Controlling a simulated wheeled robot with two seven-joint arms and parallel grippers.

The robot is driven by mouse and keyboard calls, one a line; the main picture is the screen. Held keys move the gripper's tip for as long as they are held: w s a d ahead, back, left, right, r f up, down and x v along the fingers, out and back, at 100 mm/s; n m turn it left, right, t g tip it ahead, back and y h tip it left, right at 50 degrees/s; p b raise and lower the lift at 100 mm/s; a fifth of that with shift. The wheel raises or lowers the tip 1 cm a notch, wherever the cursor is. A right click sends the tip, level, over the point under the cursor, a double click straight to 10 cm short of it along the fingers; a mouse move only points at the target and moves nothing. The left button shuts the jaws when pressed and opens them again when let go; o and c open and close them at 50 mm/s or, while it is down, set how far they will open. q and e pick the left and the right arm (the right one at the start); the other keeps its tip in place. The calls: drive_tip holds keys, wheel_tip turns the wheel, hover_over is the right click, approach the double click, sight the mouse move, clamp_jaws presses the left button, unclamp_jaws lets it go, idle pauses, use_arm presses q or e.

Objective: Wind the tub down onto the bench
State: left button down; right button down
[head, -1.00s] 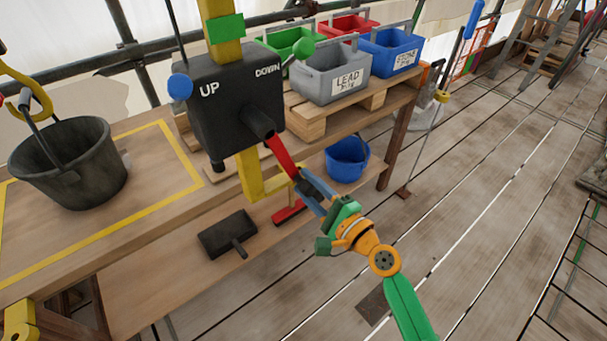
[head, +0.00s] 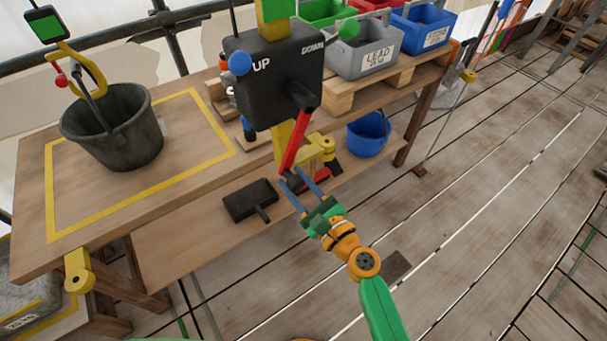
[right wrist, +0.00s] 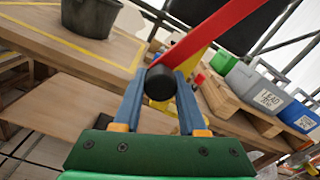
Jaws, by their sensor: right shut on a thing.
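The tub, a dark grey bucket (head: 112,128), hangs upright by its handle from a yellow hook (head: 93,68) with a red knob. It is over the yellow-outlined area of the bench (head: 190,187); I cannot tell whether its base touches the wood. The black winch box (head: 268,75) is marked UP beside a blue knob and DOWN beside a green knob. Its red crank arm (head: 294,146) slants down from the hub. My right gripper (head: 300,180) is shut on the black crank grip (right wrist: 160,83), between its two blue fingers. My left gripper is not in view.
Grey LEAD (head: 362,50), blue (head: 423,27), green and red bins stand on a pallet at the back right. A blue bucket (head: 368,134) and a black brush-like tool (head: 248,200) are on the lower shelf. The plank floor at right is largely clear.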

drive_tip(key=shift+s+a+r+m, duration=0.15)
drive_tip(key=shift+a+r+m, duration=0.15)
idle(0.4)
drive_tip(key=shift+c, duration=2.3)
unclamp_jaws()
drive_tip(key=shift+a, duration=0.1)
drive_tip(key=shift+f, duration=0.1)
drive_tip(key=v, duration=0.7)
drive_tip(key=shift+s+b, duration=0.1)
drive_tip(key=shift+b, duration=0.25)
